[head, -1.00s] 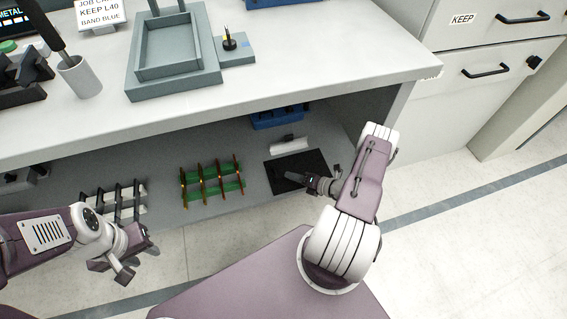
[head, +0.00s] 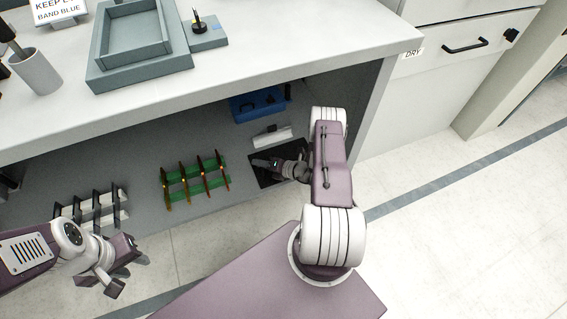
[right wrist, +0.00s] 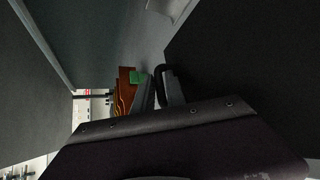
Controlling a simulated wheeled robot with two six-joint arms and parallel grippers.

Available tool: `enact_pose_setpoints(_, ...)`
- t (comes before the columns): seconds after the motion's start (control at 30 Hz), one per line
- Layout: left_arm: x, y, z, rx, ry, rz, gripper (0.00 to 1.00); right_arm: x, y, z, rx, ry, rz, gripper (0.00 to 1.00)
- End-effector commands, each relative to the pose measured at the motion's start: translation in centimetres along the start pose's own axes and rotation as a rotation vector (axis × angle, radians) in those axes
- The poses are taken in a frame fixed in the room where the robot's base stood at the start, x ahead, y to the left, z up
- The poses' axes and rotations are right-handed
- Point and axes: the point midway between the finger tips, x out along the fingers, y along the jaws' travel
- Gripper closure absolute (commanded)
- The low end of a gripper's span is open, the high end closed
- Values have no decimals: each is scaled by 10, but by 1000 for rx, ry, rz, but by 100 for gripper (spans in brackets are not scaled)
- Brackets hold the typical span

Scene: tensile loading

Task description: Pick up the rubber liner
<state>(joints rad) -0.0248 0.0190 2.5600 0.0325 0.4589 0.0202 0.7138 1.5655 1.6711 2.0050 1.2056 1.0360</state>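A flat black mat (head: 264,180) lies on the lower shelf; I cannot tell whether it is the rubber liner. My right gripper (head: 264,164) is low over this mat, pointing left, and hides part of it. In the right wrist view its fingertips (right wrist: 160,88) are a little apart. A small black curved piece (right wrist: 160,72) shows at the fingers; whether they touch it is unclear. My left gripper (head: 102,284) is open and empty, in front of the shelf at the lower left.
A green rack with brown uprights (head: 196,183) and a white-and-black rack (head: 92,207) stand left on the shelf. The worktop (head: 300,45) overhangs the shelf.

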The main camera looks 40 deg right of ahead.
Motion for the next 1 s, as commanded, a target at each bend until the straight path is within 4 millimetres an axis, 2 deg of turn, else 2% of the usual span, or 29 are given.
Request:
enact_pose_setpoints(0.07, -1, 0, 0, 0, 0, 0, 64, 0, 0, 0, 0, 0, 0, 87)
enact_pose_setpoints(0.1, -1, 0, 0, 0, 0, 0, 64, 0, 0, 0, 0, 0, 0, 98)
enact_pose_setpoints(0.13, -1, 0, 0, 0, 0, 0, 64, 0, 0, 0, 0, 0, 0, 100)
enact_pose_setpoints(1.0, 0, 0, 0, 0, 0, 0, 64, -1, 0, 0, 0, 0, -1, 100)
